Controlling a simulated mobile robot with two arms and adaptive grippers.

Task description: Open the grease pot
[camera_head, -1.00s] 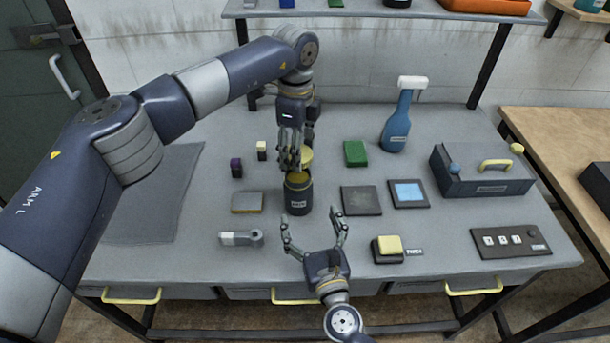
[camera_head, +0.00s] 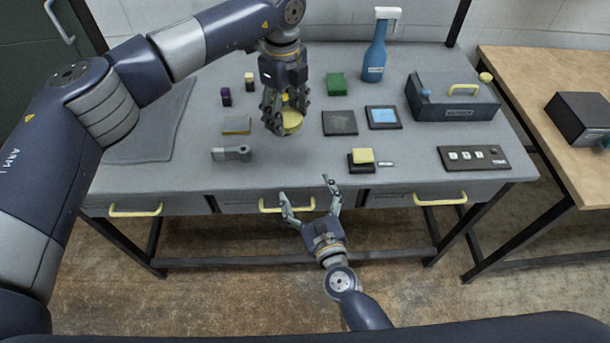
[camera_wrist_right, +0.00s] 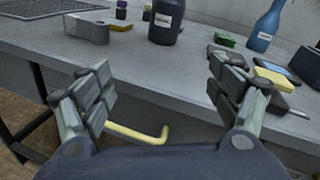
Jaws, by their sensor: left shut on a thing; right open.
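My left gripper (camera_head: 286,116) is shut on a yellow round lid (camera_head: 292,121) above the left middle of the table. The grease pot (camera_wrist_right: 165,22) stands upright on the table in the right wrist view, dark with a pale label; its top is cut off there. In the head view the pot is hidden behind my left gripper and the lid. My right gripper (camera_head: 307,191) is open and empty in front of the table's front edge, above the floor. Its spread fingers also show in the right wrist view (camera_wrist_right: 160,75), with the pot beyond them.
A yellow drawer handle (camera_head: 287,206) is near my right gripper.

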